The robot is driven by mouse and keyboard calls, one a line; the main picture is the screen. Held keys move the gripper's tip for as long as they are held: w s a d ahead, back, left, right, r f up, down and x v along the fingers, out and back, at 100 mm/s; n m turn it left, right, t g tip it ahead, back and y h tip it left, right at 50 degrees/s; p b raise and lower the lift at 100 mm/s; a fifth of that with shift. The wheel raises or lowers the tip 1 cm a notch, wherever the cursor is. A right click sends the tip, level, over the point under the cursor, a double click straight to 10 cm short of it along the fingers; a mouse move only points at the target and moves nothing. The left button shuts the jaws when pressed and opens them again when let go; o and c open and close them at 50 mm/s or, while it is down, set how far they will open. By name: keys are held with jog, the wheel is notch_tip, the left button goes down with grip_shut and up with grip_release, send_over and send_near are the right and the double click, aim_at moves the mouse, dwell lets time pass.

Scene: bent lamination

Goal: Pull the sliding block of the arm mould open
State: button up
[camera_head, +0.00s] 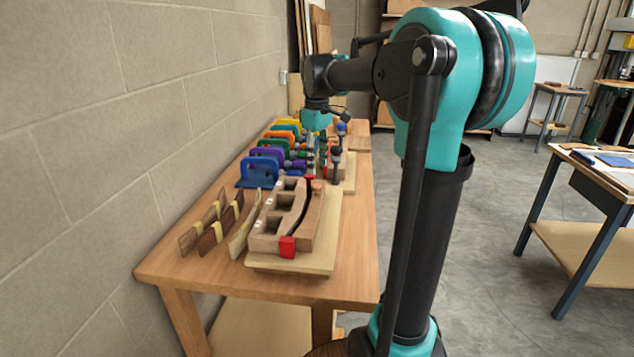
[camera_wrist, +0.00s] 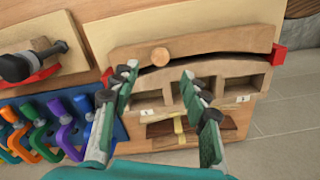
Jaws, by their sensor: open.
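The near mould sits on a pale baseboard (camera_head: 320,258). Its fixed half (camera_head: 279,215) has open pockets and a curved face; it also shows in the wrist view (camera_wrist: 235,97). The curved sliding block (camera_head: 313,222) lies alongside, with a narrow dark gap between them. In the wrist view the block (camera_wrist: 215,45) carries a round wooden knob (camera_wrist: 160,57). My gripper (camera_wrist: 159,72) is open and empty, its fingers spread below the knob in the picture and over the fixed half. In the head view it points down above the bench (camera_head: 313,143), partly hidden among clamps. Contact is not visible.
Red blocks (camera_head: 287,246) sit at the mould's ends. Coloured clamps (camera_head: 265,160) stand in a row behind it. Bent strips (camera_head: 220,232) lie on the left. A second board with black-knobbed clamps (camera_wrist: 30,62) is beside the mould. The bench's near right corner (camera_head: 350,285) is clear.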

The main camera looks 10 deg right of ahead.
aim_at(317, 185)
notch_tip(317, 185, down, 7)
jog(key=shift+r, duration=0.15)
jog(key=shift+c, duration=0.4)
grip_shut()
